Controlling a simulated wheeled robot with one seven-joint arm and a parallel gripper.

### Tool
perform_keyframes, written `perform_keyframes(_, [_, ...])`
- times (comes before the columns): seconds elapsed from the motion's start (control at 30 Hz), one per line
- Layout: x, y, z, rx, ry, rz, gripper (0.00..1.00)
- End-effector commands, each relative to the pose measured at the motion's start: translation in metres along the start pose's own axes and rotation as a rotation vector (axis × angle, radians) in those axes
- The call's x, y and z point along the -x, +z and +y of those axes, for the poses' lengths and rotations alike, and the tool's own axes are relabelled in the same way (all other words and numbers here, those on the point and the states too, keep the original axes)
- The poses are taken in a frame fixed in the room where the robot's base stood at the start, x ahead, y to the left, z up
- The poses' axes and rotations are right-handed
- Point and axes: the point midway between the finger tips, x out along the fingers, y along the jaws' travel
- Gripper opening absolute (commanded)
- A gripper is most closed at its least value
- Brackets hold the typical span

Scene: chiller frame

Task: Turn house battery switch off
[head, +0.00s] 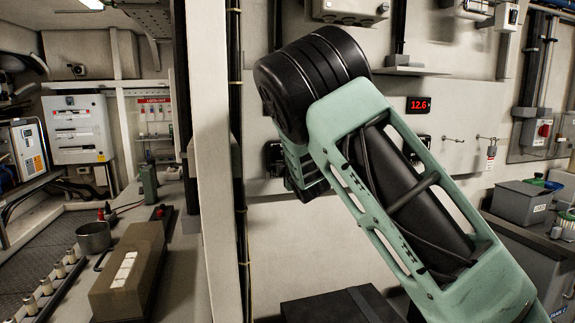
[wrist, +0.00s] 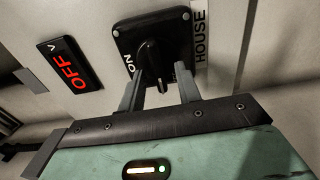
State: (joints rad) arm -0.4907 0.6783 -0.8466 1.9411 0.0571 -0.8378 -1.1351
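In the wrist view the house battery switch (wrist: 150,40) is a black square plate on the wall, with a "HOUSE" label (wrist: 201,35) to its right. Its black knob (wrist: 153,62) stands out from the plate, and the word "ON" shows at the plate's lower left edge. My gripper (wrist: 162,88) is open, one grey finger on each side of the knob, with gaps visible beside it. No firm grip shows. In the head view my arm hides most of the gripper and the switch area.
In the head view a red "12.6" display (head: 418,104) is on the wall right of my arm. A pale post (head: 212,150) stands left of it. A bench with a tan box (head: 128,270) and a metal pot (head: 93,237) is at the left. Grey bins (head: 522,203) stand at the right.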

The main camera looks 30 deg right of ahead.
Motion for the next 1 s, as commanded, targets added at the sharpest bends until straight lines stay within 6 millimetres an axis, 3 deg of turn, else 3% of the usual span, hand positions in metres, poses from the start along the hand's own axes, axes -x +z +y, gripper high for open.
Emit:
perform_keyframes(0.23, [0.026,-0.001,-0.001,-0.004,0.001,0.001,0.34])
perform_keyframes(0.8, [0.151,-0.001,0.000,-0.004,-0.002,0.002,0.34])
perform_keyframes(1.0, [0.171,-0.001,0.000,0.000,-0.001,0.002,0.34])
